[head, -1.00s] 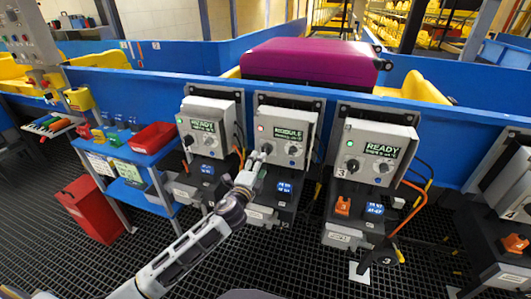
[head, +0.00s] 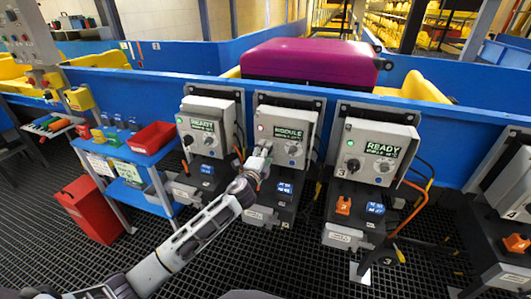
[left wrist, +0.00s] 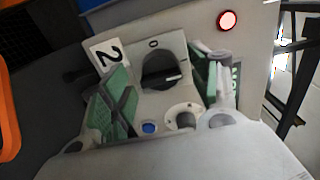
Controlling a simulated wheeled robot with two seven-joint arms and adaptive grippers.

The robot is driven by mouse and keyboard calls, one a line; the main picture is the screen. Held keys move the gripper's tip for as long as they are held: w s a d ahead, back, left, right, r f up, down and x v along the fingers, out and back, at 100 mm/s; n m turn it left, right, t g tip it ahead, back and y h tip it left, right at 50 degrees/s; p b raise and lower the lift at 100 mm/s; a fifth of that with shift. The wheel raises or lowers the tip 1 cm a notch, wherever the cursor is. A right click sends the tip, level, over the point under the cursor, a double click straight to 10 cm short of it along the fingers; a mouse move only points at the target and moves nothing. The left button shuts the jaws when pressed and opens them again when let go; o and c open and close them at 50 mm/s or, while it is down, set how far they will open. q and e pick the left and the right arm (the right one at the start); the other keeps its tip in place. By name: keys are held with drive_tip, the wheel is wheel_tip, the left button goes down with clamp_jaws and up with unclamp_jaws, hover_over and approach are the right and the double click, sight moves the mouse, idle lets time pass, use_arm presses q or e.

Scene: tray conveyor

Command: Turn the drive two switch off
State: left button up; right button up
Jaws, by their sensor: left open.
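The drive two box (head: 285,128) is the middle grey control box on the blue wall, with a lit red lamp and a "MODULE" display in the head view. A "0" is printed at the plate's upper edge, and the knob's white mark points right. My left gripper (head: 262,153) is at the lower left of the box. Its green-padded fingers are open on either side of the switch; contact is unclear. My right gripper is out of view.
Similar boxes stand at left (head: 208,127) and right (head: 378,150), both reading "READY". An orange cable hangs by the right box. A magenta case (head: 310,62) lies behind the wall. A blue side table (head: 140,140) carries a red bin (head: 154,137).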

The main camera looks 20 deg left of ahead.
use_arm(q)
drive_tip(key=shift+w, duration=0.65)
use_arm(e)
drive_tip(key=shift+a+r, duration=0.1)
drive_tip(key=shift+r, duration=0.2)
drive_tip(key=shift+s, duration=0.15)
use_arm(q)
drive_tip(key=shift+c, duration=0.6)
drive_tip(key=c, duration=0.9)
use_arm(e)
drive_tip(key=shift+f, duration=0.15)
